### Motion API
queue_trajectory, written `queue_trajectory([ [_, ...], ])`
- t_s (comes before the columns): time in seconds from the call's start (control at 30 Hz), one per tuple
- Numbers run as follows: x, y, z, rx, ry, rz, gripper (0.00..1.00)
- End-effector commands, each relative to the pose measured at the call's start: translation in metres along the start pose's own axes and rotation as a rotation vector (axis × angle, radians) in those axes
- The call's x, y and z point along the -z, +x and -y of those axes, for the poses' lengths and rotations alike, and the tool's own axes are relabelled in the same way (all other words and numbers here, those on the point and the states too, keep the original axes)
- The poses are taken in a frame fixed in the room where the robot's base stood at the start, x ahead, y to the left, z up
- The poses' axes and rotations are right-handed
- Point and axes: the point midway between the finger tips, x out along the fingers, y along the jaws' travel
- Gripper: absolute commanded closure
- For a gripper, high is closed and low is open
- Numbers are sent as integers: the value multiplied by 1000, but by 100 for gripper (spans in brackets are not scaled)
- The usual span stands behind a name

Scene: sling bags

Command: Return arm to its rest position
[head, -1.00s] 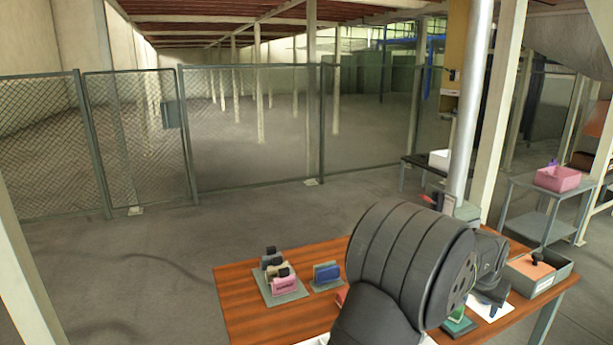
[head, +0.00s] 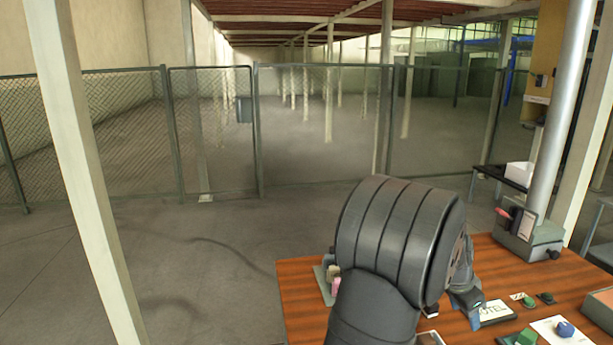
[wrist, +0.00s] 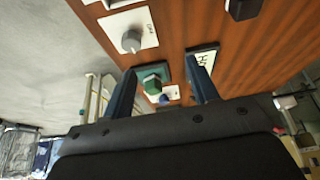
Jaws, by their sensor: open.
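My arm's large dark links fill the lower middle of the head view and hide part of the table. My gripper (wrist: 163,65) shows in the wrist view with its two dark fingers apart and nothing held between them. In the head view, only its dark end shows above the table, right of my arm. Beyond the fingers in the wrist view are a green block (wrist: 153,82) on a dark base and a white card with a grey knob-like piece (wrist: 132,40). The sling bags (head: 335,283) stand on a grey tray, mostly hidden behind my arm.
The wooden table (head: 303,295) carries a lettered card (head: 495,312), a green piece (head: 526,338) and a blue piece (head: 565,328) on a white card. A grey device (head: 527,240) stands by a metal post. A mesh fence (head: 320,130) is behind; the floor at left is open.

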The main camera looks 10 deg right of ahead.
Motion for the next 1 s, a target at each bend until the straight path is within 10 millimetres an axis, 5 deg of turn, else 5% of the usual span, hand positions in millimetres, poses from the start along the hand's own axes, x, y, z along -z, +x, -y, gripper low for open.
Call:
queue_trajectory([
  [0.5, -84, -33, 46, -56, 136, 0, 46],
  [1.0, -95, -21, 68, -57, 137, 0, 46],
])
